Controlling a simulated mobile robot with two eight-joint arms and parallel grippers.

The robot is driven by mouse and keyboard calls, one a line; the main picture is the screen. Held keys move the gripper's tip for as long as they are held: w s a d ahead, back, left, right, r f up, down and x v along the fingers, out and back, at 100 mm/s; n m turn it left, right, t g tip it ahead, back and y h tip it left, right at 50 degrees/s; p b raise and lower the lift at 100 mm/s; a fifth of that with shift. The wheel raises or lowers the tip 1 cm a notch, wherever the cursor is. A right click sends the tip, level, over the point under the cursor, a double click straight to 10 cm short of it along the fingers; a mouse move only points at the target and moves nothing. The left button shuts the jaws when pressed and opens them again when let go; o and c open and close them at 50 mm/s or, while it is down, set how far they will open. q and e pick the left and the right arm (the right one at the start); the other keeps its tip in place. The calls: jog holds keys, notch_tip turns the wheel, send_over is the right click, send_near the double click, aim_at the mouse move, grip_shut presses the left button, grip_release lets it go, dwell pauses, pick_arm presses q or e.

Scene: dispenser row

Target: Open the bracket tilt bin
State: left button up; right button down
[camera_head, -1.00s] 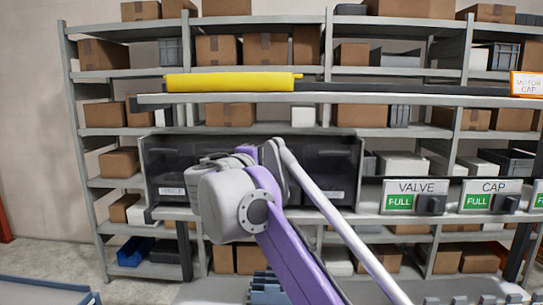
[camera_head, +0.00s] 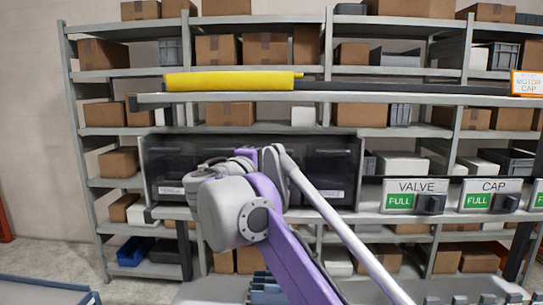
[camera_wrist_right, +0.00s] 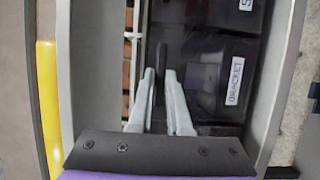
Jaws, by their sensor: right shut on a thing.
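The dark bin unit (camera_head: 312,150) stands on the shelf behind my right arm in the head view. The bracket tilt bin (camera_wrist_right: 208,78) shows in the right wrist view as a dark, glossy front with a white BRACKET label (camera_wrist_right: 235,81), turned sideways. My right gripper (camera_wrist_right: 160,78) has its two pale fingers at this front, beside the label, shut on a dark, thin part that looks like the bin's handle. In the head view, my arm hides the gripper and the middle of the unit. I cannot tell how far the bin is tilted. My left gripper is not in view.
A shelf edge with a yellow roll (camera_head: 232,82) runs above the bin unit. A neighbouring bin with a partly cut-off label (camera_wrist_right: 245,5) adjoins the bracket bin. VALVE (camera_head: 414,196) and CAP (camera_head: 489,196) signs hang to the right.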

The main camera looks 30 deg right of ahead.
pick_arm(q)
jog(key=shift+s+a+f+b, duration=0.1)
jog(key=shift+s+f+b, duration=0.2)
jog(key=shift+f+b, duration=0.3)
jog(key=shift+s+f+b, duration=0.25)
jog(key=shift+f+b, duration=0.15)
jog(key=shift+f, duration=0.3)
pick_arm(e)
jog(key=s+a+f+m+t+h, duration=0.1)
jog(key=s+a+f+m+h, duration=0.2)
jog(key=s+f+h, duration=0.3)
jog(key=shift+s+a+f+m+t, duration=0.4)
jog(key=shift+s+a+f, duration=0.45)
jog(key=shift+f, duration=0.2)
jog(key=c, duration=1.1)
grip_release()
jog(key=shift+o, duration=1.2)
jog(key=shift+w+d+f, duration=0.15)
jog(key=shift+w+d, duration=0.05)
jog(key=shift+w, duration=0.1)
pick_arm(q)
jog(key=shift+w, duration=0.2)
